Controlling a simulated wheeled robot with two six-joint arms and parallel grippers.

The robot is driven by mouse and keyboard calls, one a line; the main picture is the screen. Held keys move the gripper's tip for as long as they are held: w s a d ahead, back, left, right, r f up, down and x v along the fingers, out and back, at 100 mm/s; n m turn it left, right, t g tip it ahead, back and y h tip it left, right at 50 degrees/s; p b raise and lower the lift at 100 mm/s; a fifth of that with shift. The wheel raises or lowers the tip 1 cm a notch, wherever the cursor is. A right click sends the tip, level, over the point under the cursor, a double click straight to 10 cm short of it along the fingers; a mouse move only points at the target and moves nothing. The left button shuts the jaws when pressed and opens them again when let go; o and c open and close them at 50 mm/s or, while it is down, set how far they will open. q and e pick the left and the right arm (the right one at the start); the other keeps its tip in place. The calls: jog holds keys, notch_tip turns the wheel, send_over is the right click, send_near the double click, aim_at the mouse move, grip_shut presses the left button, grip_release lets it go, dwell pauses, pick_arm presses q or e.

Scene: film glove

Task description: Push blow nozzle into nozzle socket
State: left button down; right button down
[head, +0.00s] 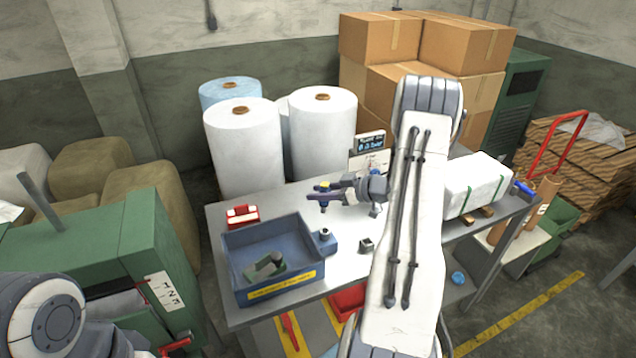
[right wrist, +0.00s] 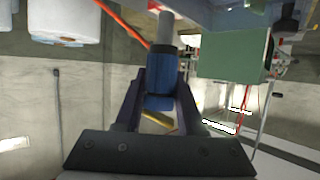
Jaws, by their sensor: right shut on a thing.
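My right gripper (head: 318,197) reaches in from the right above the table, with its purple fingers pointing left. It is shut on the blow nozzle (head: 323,208), a small blue piece with yellow at its top. In the right wrist view the nozzle (right wrist: 161,80) shows as a blue body with a grey cylinder, between the two fingers (right wrist: 160,92). Below it on the table stands a blue block with a round dark-rimmed top (head: 324,238), which looks like the nozzle socket. The nozzle is above this block and apart from it. My left gripper's fingers do not show.
A blue tray (head: 238,285) with a green part (head: 265,267) stands beside the block. A small metal cube (head: 366,245), a red-and-white box (head: 243,215), a display (head: 370,142), white rolls (head: 242,150) and a wrapped white pack (head: 475,185) surround the work area.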

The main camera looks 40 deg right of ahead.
jog(key=shift+s+r+n+g+y+p, duration=0.25)
jog(key=shift+n+g+y+p, duration=0.35)
jog(key=shift+p, duration=0.2)
notch_tip(320, 180, down, 6)
jog(key=b, duration=0.4)
jog(key=shift+r, duration=0.2)
jog(key=shift+f, duration=0.35)
jog(key=shift+p, duration=0.3)
dwell(0.7)
jog(key=shift+f+b, duration=1.1)
jog(key=shift+f, duration=0.65)
jog(key=shift+c, duration=2.2)
grip_release()
